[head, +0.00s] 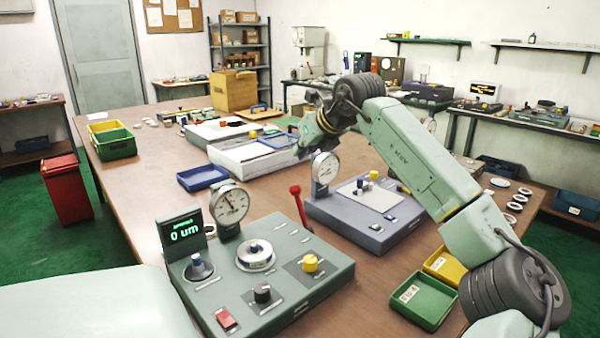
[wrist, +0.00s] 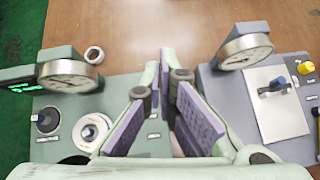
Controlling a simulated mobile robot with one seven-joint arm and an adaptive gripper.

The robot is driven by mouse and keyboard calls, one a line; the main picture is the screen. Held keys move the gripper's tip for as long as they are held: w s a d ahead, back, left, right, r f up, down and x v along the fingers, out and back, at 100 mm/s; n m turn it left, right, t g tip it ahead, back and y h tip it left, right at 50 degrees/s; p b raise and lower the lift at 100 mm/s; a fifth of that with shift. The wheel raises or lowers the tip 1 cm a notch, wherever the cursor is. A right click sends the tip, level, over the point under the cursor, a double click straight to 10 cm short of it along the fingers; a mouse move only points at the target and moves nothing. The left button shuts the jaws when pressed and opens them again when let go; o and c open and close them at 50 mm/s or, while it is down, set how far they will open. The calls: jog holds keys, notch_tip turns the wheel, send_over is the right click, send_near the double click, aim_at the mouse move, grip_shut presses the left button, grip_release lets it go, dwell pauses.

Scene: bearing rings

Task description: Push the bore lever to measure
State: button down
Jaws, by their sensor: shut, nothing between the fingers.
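A lever with a red knob (head: 296,190) stands up from the back right of the grey-green measuring station (head: 325,272); I take it for the bore lever. The station's green display (head: 186,231) reads 0 µm, beside a round dial gauge (head: 230,203). A ring (head: 255,254) sits on the station, and it also shows in the wrist view (wrist: 92,132). My gripper (head: 303,147) is shut and empty, above and behind the lever in the head view. In the wrist view, my gripper's fingers (wrist: 160,72) point between the two stations, and I cannot make out the lever there.
A second, blue-grey station (head: 365,235) with its own dial (head: 326,167) stands to the right. A green bin (head: 423,300) and a yellow bin (head: 446,264) lie at the right front. A blue tray (head: 202,177) lies behind. Bare tabletop (head: 150,185) shows at the left.

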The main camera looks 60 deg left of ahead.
jog(key=shift+s+d+r, duration=0.1)
jog(key=shift+s+r, duration=0.05)
jog(key=shift+r, duration=0.65)
jog(key=shift+s+r, duration=0.15)
jog(key=shift+r, duration=0.6)
